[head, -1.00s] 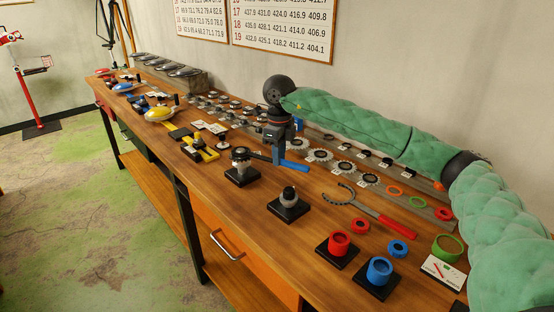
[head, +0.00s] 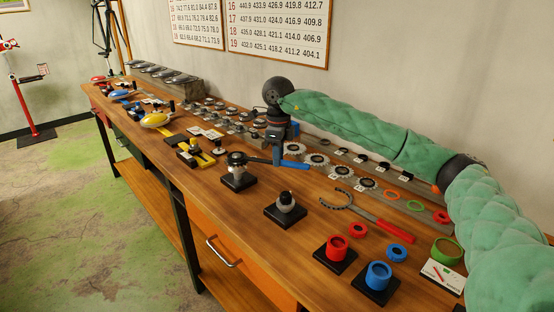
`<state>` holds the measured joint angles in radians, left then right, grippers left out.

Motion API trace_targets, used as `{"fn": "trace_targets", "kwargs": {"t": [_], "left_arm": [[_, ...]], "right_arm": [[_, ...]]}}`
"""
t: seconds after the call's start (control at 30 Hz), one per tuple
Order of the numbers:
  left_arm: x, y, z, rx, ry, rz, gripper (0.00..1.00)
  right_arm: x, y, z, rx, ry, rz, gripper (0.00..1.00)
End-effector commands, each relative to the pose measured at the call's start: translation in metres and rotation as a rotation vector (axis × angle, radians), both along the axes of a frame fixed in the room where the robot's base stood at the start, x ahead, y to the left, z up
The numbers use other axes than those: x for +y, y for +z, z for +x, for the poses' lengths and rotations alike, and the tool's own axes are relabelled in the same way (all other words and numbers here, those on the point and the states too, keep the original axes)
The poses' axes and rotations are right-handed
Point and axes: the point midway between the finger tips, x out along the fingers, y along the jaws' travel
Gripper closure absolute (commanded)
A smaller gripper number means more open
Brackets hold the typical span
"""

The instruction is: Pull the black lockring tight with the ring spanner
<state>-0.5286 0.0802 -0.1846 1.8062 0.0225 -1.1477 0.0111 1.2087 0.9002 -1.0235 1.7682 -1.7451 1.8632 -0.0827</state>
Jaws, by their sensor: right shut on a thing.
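My right gripper (head: 277,151) reaches down from the wall side and is shut on the handle of the ring spanner. The spanner (head: 258,160) lies about level, its blue handle end (head: 295,164) sticking out to the right of the gripper. Its dark ring end reaches the top of the part on the black stand (head: 238,181), where the black lockring (head: 236,158) sits. The ring appears to be around the lockring, but how fully it is seated is too small to tell. My left gripper is not in view.
A second black stand (head: 285,217) with a grey part is in front. A red-handled hook spanner (head: 380,226) lies to the right, near red (head: 336,246) and blue (head: 378,275) cups. Sprockets (head: 318,160) line the back. The wood between the two stands is clear.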

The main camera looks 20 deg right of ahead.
Motion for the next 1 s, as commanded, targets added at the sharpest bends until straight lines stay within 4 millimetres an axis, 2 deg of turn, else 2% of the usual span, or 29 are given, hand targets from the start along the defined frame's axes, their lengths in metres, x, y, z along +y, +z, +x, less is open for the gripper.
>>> {"fn": "trace_targets", "kwargs": {"t": [0.37, 0.63, 1.0], "left_arm": [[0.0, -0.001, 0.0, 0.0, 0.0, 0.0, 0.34], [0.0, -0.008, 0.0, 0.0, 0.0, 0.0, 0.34], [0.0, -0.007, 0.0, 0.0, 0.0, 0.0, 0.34]], "right_arm": [[-0.002, 0.0, 0.002, -0.002, 0.008, -0.001, 1.0], [-0.009, 0.0, 0.012, -0.001, 0.096, -0.001, 1.0], [-0.005, 0.001, 0.006, -0.002, 0.054, 0.0, 1.0]]}}
